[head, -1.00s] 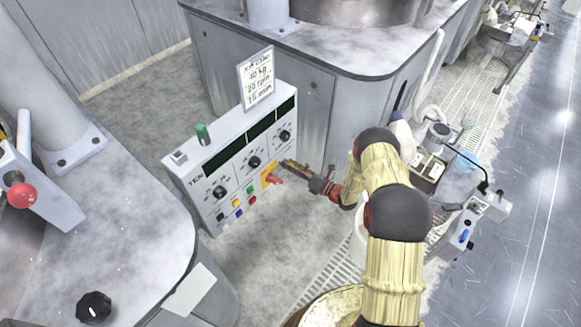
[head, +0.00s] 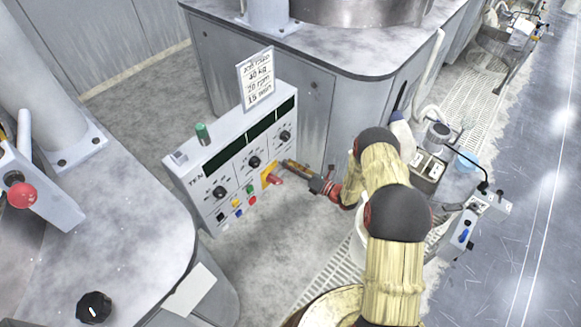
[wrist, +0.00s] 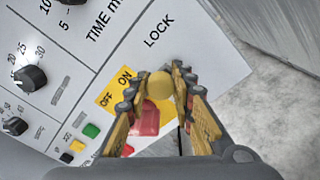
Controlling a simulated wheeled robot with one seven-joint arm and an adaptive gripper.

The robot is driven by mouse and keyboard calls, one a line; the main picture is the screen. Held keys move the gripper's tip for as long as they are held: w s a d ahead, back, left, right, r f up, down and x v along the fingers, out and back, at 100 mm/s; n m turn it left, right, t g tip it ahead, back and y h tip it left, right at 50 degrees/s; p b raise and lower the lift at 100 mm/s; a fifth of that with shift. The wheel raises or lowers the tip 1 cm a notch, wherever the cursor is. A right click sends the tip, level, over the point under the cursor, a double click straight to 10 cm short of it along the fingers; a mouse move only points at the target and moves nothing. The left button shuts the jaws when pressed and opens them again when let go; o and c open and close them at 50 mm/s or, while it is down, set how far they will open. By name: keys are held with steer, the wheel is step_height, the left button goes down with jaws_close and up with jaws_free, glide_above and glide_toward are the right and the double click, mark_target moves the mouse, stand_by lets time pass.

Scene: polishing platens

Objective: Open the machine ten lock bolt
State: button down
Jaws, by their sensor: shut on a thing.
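The machine ten control box (head: 240,150), marked TEN, stands on the floor between the machines. The lock bolt's round yellow knob (wrist: 160,84) shows in the wrist view, just below the word LOCK on the panel. My gripper (wrist: 159,92) has a fingertip on each side of this knob and is shut on it. In the head view my gripper (head: 290,164) is at the right end of the panel, and the knob cannot be made out there. The fingers hide the bolt's shaft.
A red switch handle (wrist: 146,120) on a yellow OFF/ON plate (wrist: 115,90) sits close beside my fingers. Dials, coloured buttons and a green lamp (head: 202,133) are on the box. A sign (head: 256,78) stands on top. Bare floor (head: 290,225) lies in front of the box.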

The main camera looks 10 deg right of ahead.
mark_target(288, 155)
steer(key=d, duration=0.1)
steer(key=w+d+b, duration=0.1)
steer(key=w+d, duration=0.1)
steer(key=shift+w+d+f+b, duration=0.2)
steer(key=shift+f+b, duration=0.05)
steer(key=shift+b, duration=0.15)
steer(key=shift+d+r, duration=0.1)
steer(key=c, duration=1.6)
jaws_free()
steer(key=shift+w, duration=0.1)
steer(key=shift+o, duration=0.3)
steer(key=v, duration=1.2)
